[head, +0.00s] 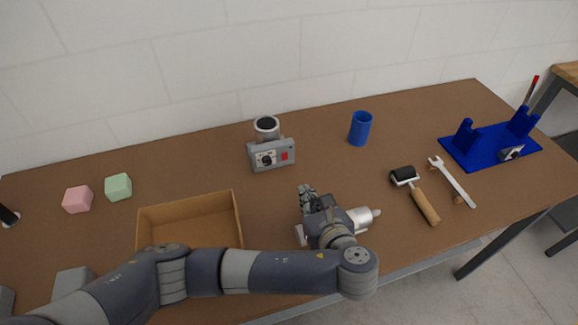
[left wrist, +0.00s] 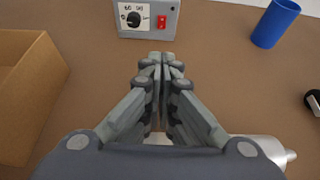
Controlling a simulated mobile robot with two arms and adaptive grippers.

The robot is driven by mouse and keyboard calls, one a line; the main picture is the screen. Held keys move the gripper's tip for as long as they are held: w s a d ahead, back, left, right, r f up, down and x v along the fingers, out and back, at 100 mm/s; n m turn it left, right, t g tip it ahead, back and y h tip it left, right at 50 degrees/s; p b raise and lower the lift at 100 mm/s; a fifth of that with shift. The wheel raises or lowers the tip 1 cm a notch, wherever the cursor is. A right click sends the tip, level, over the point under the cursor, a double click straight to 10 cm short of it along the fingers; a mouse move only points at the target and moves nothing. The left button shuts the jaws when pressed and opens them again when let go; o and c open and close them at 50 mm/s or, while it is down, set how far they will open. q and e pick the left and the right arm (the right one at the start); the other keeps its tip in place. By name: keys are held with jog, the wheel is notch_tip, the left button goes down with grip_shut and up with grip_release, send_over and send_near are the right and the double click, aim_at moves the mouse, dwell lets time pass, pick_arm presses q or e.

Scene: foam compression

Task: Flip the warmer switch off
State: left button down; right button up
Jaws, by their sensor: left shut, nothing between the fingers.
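The warmer (head: 272,155) is a grey box at the back middle of the table, with a black dial on its front and a round dark-topped holder behind it. Its red switch (head: 285,156) is right of the dial. In the left wrist view the warmer (left wrist: 149,33) is at the top, with the red switch (left wrist: 161,22) just ahead of the fingertips. My left gripper (head: 306,190) is shut and empty, in front of the warmer and apart from it in the head view. Its closed fingertips (left wrist: 161,55) point at the box. My right gripper is not seen.
An open cardboard box (head: 238,215) stands left of my left gripper. A blue cup (head: 360,128) is at the back right. A silver bottle-like item (head: 362,217) lies beside the gripper. A roller (head: 423,203), wrench (head: 455,184) and blue stand (head: 480,158) are at right. Pink (head: 78,199) and green (head: 118,187) blocks are at left.

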pick_arm(q)
jog(key=shift+w+a+f, duration=0.1)
jog(key=shift+w+a, duration=0.05)
jog(key=shift+w, duration=0.15)
jog(key=p, duration=0.2)
send_near(284, 160)
jog(key=f, duration=0.2)
jog(key=shift+w+f, duration=0.3)
jog(key=shift+w, duration=0.1)
jog(key=w, duration=0.1)
jog(key=w+a, duration=0.1)
jog(key=shift+w+p, duration=0.3)
jog(key=shift+w+a, duration=0.2)
jog(key=shift+w, duration=0.5)
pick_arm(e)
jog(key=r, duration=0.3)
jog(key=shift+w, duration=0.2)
